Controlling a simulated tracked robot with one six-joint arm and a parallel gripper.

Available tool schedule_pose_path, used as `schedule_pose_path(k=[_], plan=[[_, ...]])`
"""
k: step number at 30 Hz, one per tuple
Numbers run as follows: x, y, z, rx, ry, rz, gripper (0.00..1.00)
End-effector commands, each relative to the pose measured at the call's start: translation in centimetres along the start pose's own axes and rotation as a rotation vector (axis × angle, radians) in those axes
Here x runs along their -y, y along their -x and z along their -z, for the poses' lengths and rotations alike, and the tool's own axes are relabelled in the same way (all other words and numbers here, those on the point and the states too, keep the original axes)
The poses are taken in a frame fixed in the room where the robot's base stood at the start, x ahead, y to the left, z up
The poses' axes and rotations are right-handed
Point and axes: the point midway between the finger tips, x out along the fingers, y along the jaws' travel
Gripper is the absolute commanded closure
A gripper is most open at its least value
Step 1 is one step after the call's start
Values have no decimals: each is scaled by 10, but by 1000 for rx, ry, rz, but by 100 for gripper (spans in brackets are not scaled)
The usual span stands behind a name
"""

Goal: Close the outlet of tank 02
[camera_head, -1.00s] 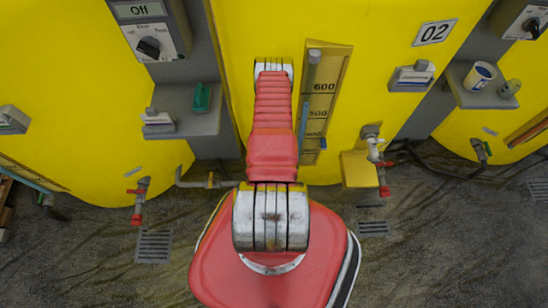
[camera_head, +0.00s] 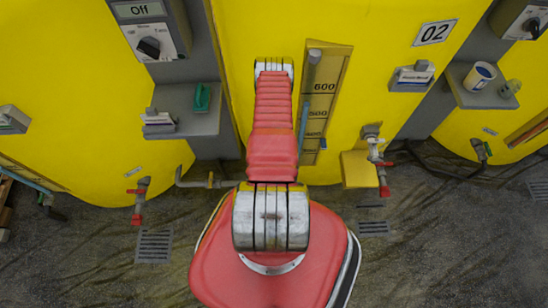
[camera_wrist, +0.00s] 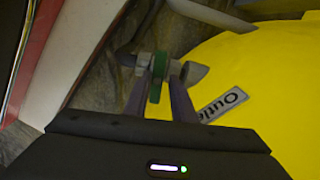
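Tank 02 is the yellow tank in the middle of the head view, with its number plate (camera_head: 434,32) at upper right. In the wrist view, a yellow tank surface (camera_wrist: 285,95) carries a partly cut-off outlet label (camera_wrist: 222,106). Beside it is a grey pipe fitting with a green valve handle (camera_wrist: 155,88). My gripper (camera_wrist: 164,72) has its two fingers on either side of the green handle, with a gap showing between them. Whether either finger touches the handle cannot be told. In the head view my arm hides the gripper and this handle.
A tap with red handles (camera_head: 377,150) is at the tank's lower right, beside a yellow block (camera_head: 358,169). Another red-handled tap (camera_head: 139,200) is at left. A grey shelf (camera_head: 200,122) stands left of my arm. Open floor with drain grates (camera_head: 154,246) lies in front.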

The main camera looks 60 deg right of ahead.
Motion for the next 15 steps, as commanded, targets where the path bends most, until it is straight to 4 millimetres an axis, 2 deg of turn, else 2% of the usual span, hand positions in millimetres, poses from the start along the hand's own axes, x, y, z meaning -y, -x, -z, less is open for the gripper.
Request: schedule_pose_path(k=[4, 15], plan=[[-1, 0, 0, 0, 0, -3, 67], [-2, 4, 0, 1, 0, -5, 67]])
